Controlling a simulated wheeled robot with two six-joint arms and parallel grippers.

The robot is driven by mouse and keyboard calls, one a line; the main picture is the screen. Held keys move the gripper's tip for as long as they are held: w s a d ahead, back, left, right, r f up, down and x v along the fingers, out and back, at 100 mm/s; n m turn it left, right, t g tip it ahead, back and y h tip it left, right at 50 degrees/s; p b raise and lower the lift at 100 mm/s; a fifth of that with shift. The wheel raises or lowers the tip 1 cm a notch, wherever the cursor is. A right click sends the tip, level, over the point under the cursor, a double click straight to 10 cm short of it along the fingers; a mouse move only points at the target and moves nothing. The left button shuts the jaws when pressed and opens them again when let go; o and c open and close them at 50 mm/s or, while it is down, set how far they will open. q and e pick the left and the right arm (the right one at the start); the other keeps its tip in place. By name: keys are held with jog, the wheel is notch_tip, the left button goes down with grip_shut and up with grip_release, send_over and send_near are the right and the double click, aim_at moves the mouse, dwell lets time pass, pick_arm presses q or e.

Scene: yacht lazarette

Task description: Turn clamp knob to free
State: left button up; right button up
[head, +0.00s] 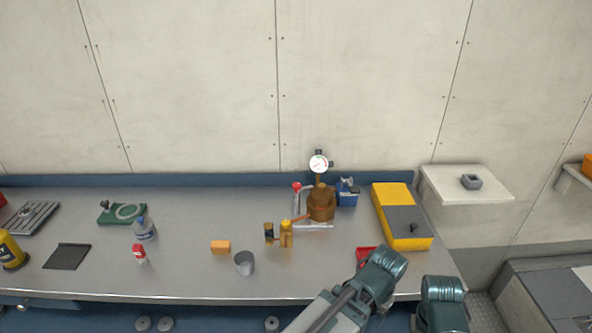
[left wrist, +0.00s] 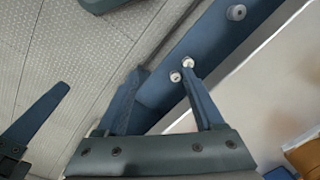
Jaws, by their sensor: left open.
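A brass-coloured fitting (head: 321,204) with a round white gauge (head: 318,164) on top stands at the back of the bench. A red ball knob (head: 297,187) is beside it on its left. A small dark knob (head: 413,227) sits on the grey part of a yellow box (head: 391,197) to the right. I cannot tell which is the clamp knob. My left gripper (left wrist: 162,82) is open and empty in the left wrist view, near the bench front, away from these things. A blue finger (left wrist: 38,115) at that view's left edge looks like my right gripper; its other finger is hidden.
On the bench (head: 200,270) are an orange block (head: 221,247), a grey cup (head: 244,263), a bottle (head: 144,230), a red tray (head: 366,256) and a dark mat (head: 67,256). Round grey knobs (left wrist: 235,12) stick out of the blue bench front. A white shelf (head: 445,183) is at right.

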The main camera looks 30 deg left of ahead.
pick_arm(q)
jog(key=w+a+r+n+p, duration=0.1)
jog(key=w+a+r+p, duration=0.15)
jog(key=r+p, duration=0.45)
jog(key=w+a+r+n+t+p, duration=0.1)
jog(key=w+a+r+p, duration=0.1)
jog(key=a+r+p, duration=0.35)
jog(key=w+a+r+p, duration=0.1)
jog(key=w+r+p, duration=0.2)
jog(key=r+p, duration=0.5)
jog(key=w+a+r+n+t+p, duration=0.1)
jog(key=w+a+r+p, duration=0.2)
jog(key=w+a+r, duration=0.35)
jog(key=n+t, duration=0.1)
jog(key=t, duration=0.2)
send_near(296, 184)
jog(key=w+v, duration=0.1)
jog(key=v, duration=0.5)
jog(key=shift+s+f, duration=0.1)
jog(key=shift+s, duration=0.05)
jog(key=shift+f, duration=0.1)
jog(key=shift+g, duration=0.3)
jog(key=b+x, duration=1.2)
jog(key=x, duration=0.1)
jog(key=shift+f+b, duration=0.25)
jog(key=shift+b, duration=0.15)
jog(key=shift+r, duration=0.1)
